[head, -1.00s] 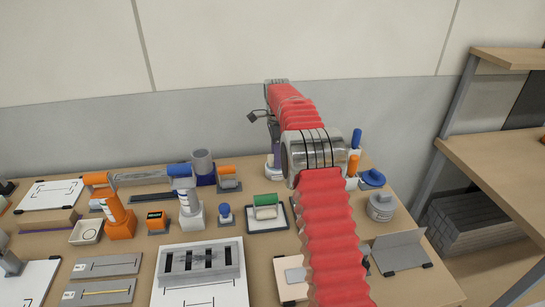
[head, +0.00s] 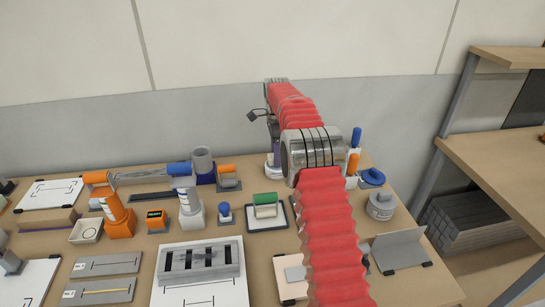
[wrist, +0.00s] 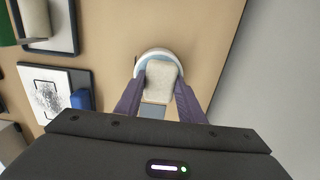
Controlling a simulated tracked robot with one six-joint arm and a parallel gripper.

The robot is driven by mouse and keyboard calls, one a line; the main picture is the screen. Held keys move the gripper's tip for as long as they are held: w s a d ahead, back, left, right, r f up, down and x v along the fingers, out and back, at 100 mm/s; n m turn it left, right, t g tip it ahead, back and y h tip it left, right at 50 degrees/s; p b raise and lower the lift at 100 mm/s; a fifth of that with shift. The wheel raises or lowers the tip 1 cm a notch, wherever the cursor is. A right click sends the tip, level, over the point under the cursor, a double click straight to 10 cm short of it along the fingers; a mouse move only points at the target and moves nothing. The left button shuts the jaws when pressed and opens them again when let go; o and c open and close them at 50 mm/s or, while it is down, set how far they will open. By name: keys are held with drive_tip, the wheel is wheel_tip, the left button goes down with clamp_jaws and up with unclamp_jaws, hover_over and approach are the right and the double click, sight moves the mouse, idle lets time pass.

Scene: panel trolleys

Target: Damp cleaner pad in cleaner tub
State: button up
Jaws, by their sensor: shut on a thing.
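The cleaner pad (wrist: 162,80), a cream block with a grey-blue part towards me, shows between the purple fingers of my gripper (wrist: 158,97) in the wrist view. My gripper is shut on it. The cleaner tub (wrist: 158,52), round with a pale rim, lies behind and beneath the pad. The pad overlaps the tub's opening in the picture; I cannot tell whether it is inside or just above. In the head view my gripper (head: 274,146) points down at the back of the table, over the low white tub (head: 272,172), partly hidden by my arm.
Blue-capped (head: 356,137) and orange-capped (head: 352,164) bottles stand right of my arm. A tray with a green-topped block (head: 266,206) lies in front. A dark blue holder with a grey cylinder (head: 203,161) stands left. Bare table surrounds the tub's right side (wrist: 211,45).

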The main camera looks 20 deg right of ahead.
drive_tip(key=shift+r, duration=3.4)
drive_tip(key=shift+s, duration=0.1)
